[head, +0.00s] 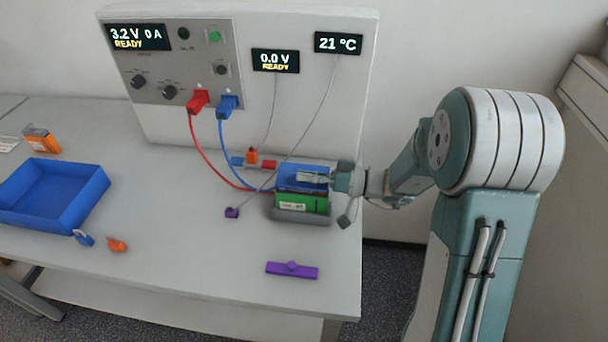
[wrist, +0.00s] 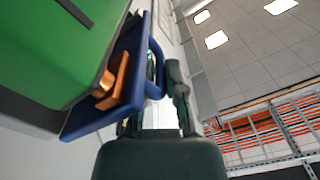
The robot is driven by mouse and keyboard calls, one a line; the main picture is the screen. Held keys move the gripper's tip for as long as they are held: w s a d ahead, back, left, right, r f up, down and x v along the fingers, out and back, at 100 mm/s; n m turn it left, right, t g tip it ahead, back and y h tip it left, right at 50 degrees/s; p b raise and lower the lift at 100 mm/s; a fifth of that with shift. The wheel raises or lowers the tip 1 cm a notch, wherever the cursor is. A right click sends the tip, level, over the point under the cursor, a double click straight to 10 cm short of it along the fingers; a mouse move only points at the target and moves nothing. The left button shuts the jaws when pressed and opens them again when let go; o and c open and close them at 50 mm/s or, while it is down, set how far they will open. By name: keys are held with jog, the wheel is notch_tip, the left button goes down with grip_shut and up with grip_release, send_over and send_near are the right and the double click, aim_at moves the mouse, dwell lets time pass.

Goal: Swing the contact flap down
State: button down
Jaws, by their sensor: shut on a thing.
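The blue contact flap (head: 295,186) is raised at the back of the grey cell holder (head: 302,218). A green cell (head: 298,202) lies in the holder. The wrist view shows the flap (wrist: 95,120) close up, with copper contacts (wrist: 116,85) on its face towards the green cell (wrist: 50,40); the contacts look close to the cell, but I cannot tell whether they touch. My gripper (head: 330,180) reaches in from the right. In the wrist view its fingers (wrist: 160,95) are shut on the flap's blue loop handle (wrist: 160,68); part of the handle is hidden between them.
The cycler panel (head: 170,60) stands behind, with red (head: 205,150) and blue leads running towards the holder. A purple bar (head: 292,270) lies in front. A blue tray (head: 55,190) and small clips (head: 117,244) are at left. The table's right edge is near the holder.

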jog(key=shift+d+f, duration=0.1)
jog(key=shift+f, duration=0.15)
jog(key=c, duration=0.8)
grip_release()
jog(key=shift+o, duration=0.4)
jog(key=shift+d, duration=0.25)
jog(key=shift+a+r, duration=0.1)
jog(key=shift+a, duration=0.15)
jog(key=s+d, duration=0.2)
jog(key=d, duration=0.9)
jog(key=shift+d+f, duration=0.2)
jog(key=shift+d, duration=0.2)
jog(key=shift+s, duration=0.1)
